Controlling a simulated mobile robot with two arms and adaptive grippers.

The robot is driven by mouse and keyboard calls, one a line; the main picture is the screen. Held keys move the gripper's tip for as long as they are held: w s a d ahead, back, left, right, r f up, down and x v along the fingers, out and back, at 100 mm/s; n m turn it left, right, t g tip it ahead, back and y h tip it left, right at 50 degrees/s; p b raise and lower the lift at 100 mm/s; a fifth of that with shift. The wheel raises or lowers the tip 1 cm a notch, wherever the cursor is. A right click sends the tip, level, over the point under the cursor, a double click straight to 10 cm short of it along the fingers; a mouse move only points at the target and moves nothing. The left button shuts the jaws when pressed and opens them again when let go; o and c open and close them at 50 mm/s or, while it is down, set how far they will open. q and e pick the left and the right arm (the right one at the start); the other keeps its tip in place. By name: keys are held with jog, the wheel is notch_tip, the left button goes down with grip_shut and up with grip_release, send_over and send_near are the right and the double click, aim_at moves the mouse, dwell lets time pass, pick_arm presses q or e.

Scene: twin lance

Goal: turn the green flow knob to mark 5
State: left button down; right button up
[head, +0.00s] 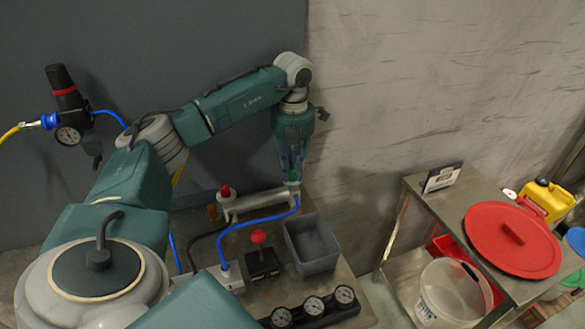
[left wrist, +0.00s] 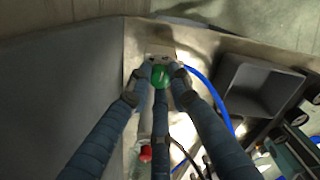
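The green flow knob (head: 293,175) sits at the right end of a pale cylindrical fitting (head: 258,200) on the metal bench. My left gripper (head: 291,168) reaches down over it from above. In the left wrist view, the three fingers of the left gripper (left wrist: 160,76) close around the green knob (left wrist: 160,77), with their tips against its sides. The scale marks and any pointer are too small or covered to read. My right gripper is in neither view.
A red knob (head: 225,191) tops the fitting's left end. A blue hose (head: 255,220) curves in front. A side table with a red lid (head: 490,255) is at right.

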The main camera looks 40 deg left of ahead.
aim_at(293, 172)
pick_arm(q)
jog(key=shift+m, duration=0.5)
jog(key=c, duration=1.6)
grip_release()
notch_tip(293, 172, up, 12)
jog(key=shift+r, duration=0.1)
